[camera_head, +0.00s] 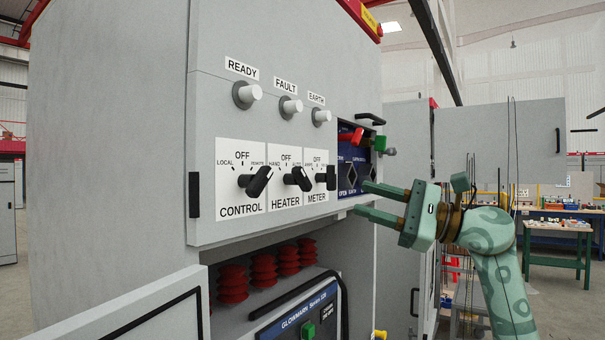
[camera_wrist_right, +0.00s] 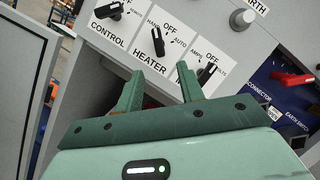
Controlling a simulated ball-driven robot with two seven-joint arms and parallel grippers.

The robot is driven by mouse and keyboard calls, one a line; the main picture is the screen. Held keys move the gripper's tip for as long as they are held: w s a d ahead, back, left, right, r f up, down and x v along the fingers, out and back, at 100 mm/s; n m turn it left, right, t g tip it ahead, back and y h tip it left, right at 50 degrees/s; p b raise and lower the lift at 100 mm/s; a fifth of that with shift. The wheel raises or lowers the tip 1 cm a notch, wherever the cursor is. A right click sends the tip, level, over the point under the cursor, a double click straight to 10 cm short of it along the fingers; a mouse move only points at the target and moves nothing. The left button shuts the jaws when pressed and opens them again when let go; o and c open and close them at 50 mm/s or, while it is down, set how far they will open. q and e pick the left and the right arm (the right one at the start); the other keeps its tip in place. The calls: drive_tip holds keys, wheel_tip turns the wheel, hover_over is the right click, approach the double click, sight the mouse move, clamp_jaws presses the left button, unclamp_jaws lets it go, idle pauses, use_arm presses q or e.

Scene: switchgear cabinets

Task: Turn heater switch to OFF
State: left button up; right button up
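The heater switch (camera_head: 298,178) is a black rotary handle on a white plate, between the control switch (camera_head: 258,181) and the meter switch (camera_head: 330,178). Its plate is marked HAND, OFF and AUTO; I cannot tell surely which mark it points to. In the right wrist view the heater switch (camera_wrist_right: 154,40) is beyond my fingertips. My right gripper (camera_head: 362,198) is open and empty, right of the switches and apart from the panel. Its two separated fingers also show in the right wrist view (camera_wrist_right: 160,72). My left gripper is out of view.
Three round knobs (camera_head: 291,108) stick out above the switches. A red lever (camera_head: 350,136) and a dark blue panel (camera_head: 348,152) are to their right. A black handle (camera_head: 370,119) protrudes near there. Red ribbed insulators (camera_head: 263,270) sit in the bay below.

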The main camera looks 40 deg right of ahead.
sight(308, 180)
drive_tip(key=p+x, duration=0.5)
drive_tip(key=x, duration=0.8)
drive_tip(key=shift+s+a+r+p, duration=0.1)
drive_tip(key=shift+s+a+p, duration=0.1)
drive_tip(key=shift+p, duration=0.1)
drive_tip(key=shift+w+a, duration=0.25)
drive_tip(key=shift+d, duration=0.1)
clamp_jaws()
